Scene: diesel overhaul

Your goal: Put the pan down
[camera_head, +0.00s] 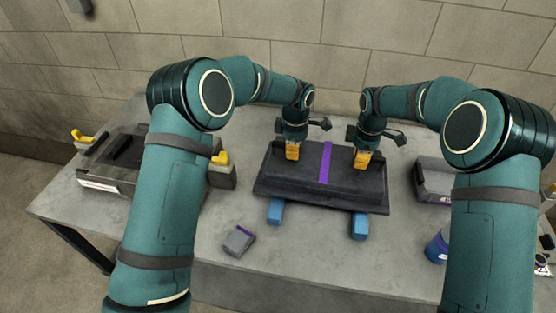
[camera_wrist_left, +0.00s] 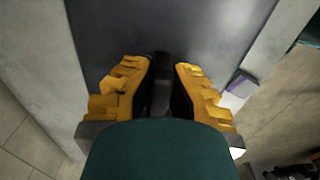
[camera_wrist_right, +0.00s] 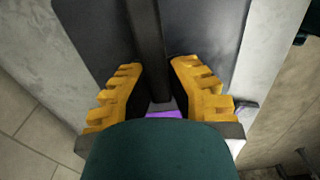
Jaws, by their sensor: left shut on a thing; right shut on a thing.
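The pan (camera_head: 340,178) is a dark, wide, shallow piece with a purple stripe across its middle. It rests on or just above two blue blocks (camera_head: 275,211) (camera_head: 360,226) on the table; I cannot tell whether it touches them. My left gripper (camera_head: 292,152) is shut on the left part of the pan, and my right gripper (camera_head: 362,160) on the right part. Both point down. The left wrist view shows yellow fingers (camera_wrist_left: 162,85) around a dark raised part, and the right wrist view shows the same (camera_wrist_right: 155,85). The gripped parts are mostly hidden in the head view.
The grey table (camera_head: 300,255) has free room in front of the pan. A small grey box (camera_head: 239,241) and a blue cup (camera_head: 437,248) stand near the front. A dark grey bin (camera_head: 434,181) is at the right. A fixture with yellow clamps (camera_head: 110,175) is at the left.

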